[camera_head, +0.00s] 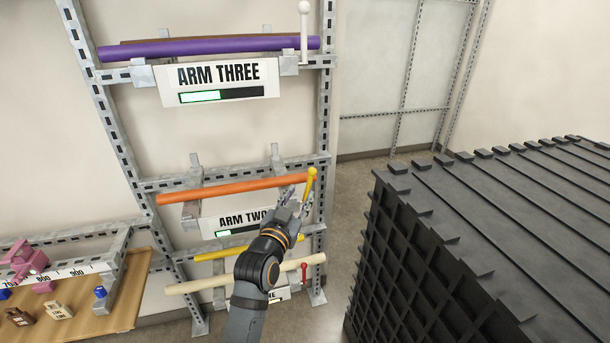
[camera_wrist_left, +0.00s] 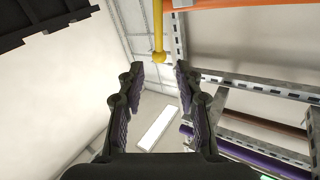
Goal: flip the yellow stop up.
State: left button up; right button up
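The yellow stop (camera_head: 310,183) is a thin rod with a ball end, at the right end of the middle arm, labelled ARM TWO. In the head view it stands roughly upright, ball uppermost. My left gripper (camera_head: 296,197) is close beside it and partly hides its lower part. In the left wrist view the yellow stop (camera_wrist_left: 158,40) points its ball toward the gap of my left gripper (camera_wrist_left: 159,75). The fingers are apart with nothing between them; the ball appears just beyond the tips. My right gripper is in neither view.
An orange pipe (camera_head: 225,188) lies on the same arm, close to my gripper. A purple pipe (camera_head: 200,47) and white stop (camera_head: 304,30) are above; a cream pipe (camera_head: 215,281) and red stop (camera_head: 304,270) are below. A black slatted crate (camera_head: 430,235) stands at right.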

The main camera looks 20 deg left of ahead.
aim_at(310, 178)
pick_arm(q)
jog(key=w+p, duration=0.2)
jog(key=w, duration=0.7)
jog(key=shift+w+d+f, duration=0.1)
jog(key=shift+w, duration=0.3)
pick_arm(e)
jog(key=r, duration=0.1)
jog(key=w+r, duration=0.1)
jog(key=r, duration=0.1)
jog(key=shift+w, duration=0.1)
pick_arm(q)
jog(key=shift+f, duration=0.1)
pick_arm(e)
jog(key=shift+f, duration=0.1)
pick_arm(q)
grip_shut()
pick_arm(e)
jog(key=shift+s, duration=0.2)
pick_arm(q)
jog(key=shift+w, duration=0.1)
